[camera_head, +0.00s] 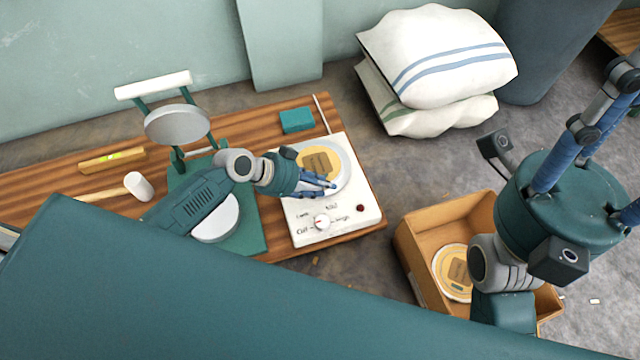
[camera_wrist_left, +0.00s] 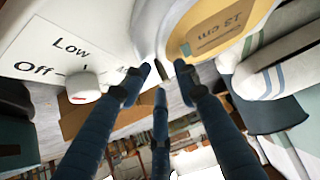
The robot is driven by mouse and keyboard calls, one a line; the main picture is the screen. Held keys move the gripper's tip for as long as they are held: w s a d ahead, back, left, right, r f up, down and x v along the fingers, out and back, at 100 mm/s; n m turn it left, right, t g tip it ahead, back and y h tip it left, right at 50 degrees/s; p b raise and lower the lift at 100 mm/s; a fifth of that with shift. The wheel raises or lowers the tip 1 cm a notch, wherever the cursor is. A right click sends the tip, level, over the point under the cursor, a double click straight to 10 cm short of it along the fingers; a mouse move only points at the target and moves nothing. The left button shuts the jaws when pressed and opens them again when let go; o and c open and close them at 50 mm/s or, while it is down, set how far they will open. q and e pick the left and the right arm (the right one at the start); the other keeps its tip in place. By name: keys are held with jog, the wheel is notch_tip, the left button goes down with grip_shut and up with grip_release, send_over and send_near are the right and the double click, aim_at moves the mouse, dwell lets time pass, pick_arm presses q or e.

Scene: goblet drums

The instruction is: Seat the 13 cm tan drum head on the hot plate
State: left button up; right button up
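The tan drum head (camera_head: 318,161), a pale-rimmed disc with a tan label, lies on the round top of the white hot plate (camera_head: 335,222). Whether a finger touches the rim cannot be told. My right gripper (camera_head: 592,140) is raised at the right, fingers spread and empty, tips partly out of frame.
A cardboard box (camera_head: 415,245) on the floor holds another labelled disc (camera_head: 446,262). Sacks (camera_head: 440,60) lie behind.

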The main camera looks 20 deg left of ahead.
pick_arm(q)
jog(key=v, duration=1.2)
